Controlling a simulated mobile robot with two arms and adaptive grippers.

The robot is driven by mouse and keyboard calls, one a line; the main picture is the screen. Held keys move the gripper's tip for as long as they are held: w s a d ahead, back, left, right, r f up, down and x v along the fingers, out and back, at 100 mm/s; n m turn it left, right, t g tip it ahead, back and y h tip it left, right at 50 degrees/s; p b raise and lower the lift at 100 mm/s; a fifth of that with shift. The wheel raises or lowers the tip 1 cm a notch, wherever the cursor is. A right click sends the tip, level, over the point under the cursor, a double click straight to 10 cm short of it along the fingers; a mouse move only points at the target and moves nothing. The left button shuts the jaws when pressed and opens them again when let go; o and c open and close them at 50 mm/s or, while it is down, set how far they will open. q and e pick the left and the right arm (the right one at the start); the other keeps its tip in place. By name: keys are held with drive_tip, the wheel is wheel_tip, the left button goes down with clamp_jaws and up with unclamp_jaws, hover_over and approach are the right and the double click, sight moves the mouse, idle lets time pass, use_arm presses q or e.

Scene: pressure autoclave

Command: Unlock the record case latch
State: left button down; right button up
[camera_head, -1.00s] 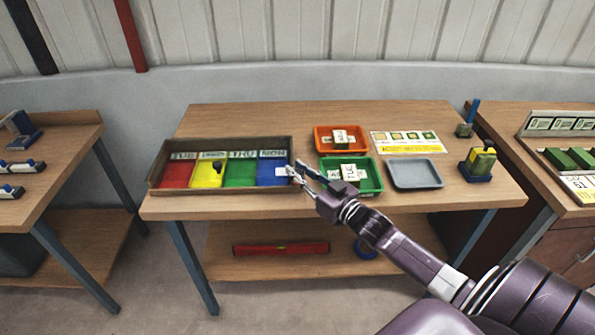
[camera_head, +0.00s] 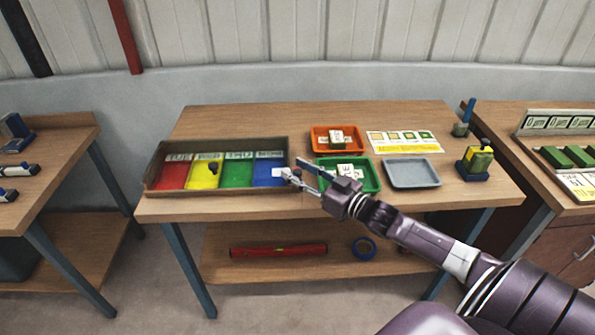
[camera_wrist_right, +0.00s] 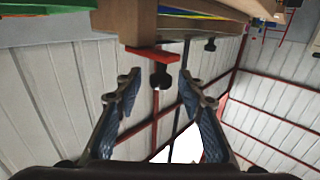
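The record case appears to be the brown open-topped box (camera_head: 220,193) at the left of the middle table. It has red, yellow, green and blue compartments with day labels. My right gripper (camera_head: 292,171) is at its right end, beside the blue compartment. In the right wrist view the gripper (camera_wrist_right: 160,92) is open, its two fingers apart. A red tab (camera_wrist_right: 149,55), probably the latch, shows on the wooden wall there, with a black knob (camera_wrist_right: 161,78) between the fingers in the picture. Contact cannot be told. In the head view the gripper hides this tab. My left gripper is not in view.
Right of the case are an orange tray (camera_head: 317,146), a green tray (camera_head: 372,187), both holding cards, and a grey tray (camera_head: 411,175). A stamp-like yellow-green block (camera_head: 479,160) stands at the right edge. A red tube (camera_head: 278,251) and blue tape (camera_head: 364,248) lie below.

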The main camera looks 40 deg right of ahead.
drive_tip(key=shift+s, duration=0.1)
drive_tip(key=shift+s+d+f, duration=0.1)
drive_tip(key=shift+s+d, duration=0.1)
drive_tip(key=shift+s, duration=0.4)
drive_tip(key=v, duration=1)
drive_tip(key=shift+s, duration=0.3)
